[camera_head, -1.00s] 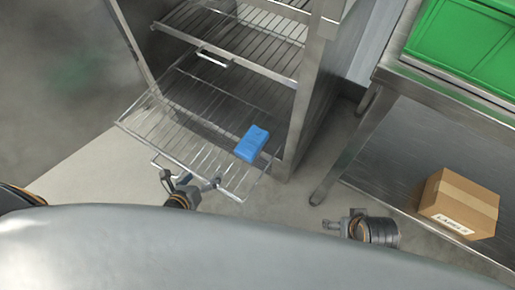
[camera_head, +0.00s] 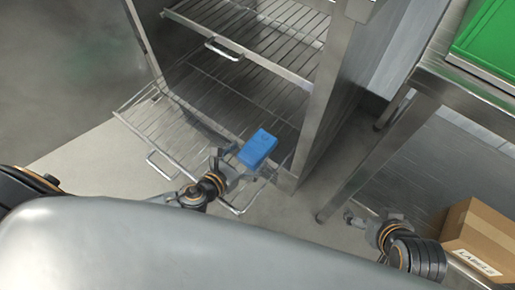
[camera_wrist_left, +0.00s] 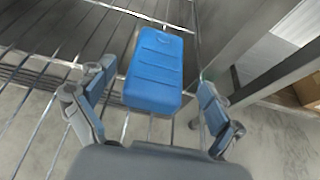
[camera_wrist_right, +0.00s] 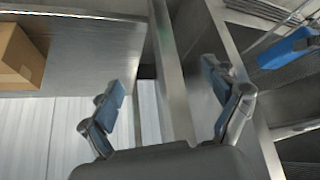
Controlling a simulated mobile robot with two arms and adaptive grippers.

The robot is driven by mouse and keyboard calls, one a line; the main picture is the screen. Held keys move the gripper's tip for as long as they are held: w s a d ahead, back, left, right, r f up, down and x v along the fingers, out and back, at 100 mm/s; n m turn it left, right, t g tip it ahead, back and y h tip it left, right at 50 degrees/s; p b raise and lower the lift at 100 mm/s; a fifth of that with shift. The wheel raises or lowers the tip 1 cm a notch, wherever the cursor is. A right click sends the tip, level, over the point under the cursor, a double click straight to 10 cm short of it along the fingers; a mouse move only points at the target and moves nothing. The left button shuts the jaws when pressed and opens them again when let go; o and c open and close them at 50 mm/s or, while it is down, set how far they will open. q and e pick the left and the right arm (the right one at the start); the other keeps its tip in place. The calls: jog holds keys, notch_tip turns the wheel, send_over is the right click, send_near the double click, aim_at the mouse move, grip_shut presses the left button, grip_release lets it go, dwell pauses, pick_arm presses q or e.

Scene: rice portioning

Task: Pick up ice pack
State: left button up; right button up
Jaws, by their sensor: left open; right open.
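The blue ice pack (camera_head: 258,148) lies on the pulled-out wire shelf (camera_head: 150,128) at the bottom of the steel cabinet. My left gripper (camera_head: 232,165) is open, just in front of the ice pack. In the left wrist view the ice pack (camera_wrist_left: 155,70) sits ahead and between the two open fingers (camera_wrist_left: 155,108), and I see no contact. My right gripper (camera_head: 372,222) is open and empty, near the side table. In the right wrist view its open fingers (camera_wrist_right: 172,105) frame a steel table leg, and part of the ice pack (camera_wrist_right: 288,48) shows at the right edge.
The cabinet's upper rack (camera_head: 255,50) stands above and behind the ice pack. A steel table (camera_head: 440,80) with a green crate (camera_head: 495,40) stands at the right. A cardboard box (camera_head: 475,240) lies on its lower shelf. Open floor (camera_head: 90,165) shows at left.

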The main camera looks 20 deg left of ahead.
aim_at(254, 150)
pick_arm(q)
jog(key=b+x, duration=0.1)
jog(key=x, duration=0.4)
jog(key=shift+w+a+f, duration=0.1)
jog(key=shift+w, duration=0.05)
pick_arm(e)
jog(key=w+r+t, duration=0.1)
jog(key=w, duration=0.1)
jog(key=w+a+r+t, duration=0.1)
jog(key=w, duration=0.1)
jog(key=w+a+r+t+y, duration=0.1)
jog(key=w+r, duration=0.1)
jog(key=shift+w+a+t, duration=0.1)
jog(key=shift+t, duration=0.3)
pick_arm(q)
jog(key=c, duration=1.5)
pick_arm(e)
jog(key=shift+f, duration=0.1)
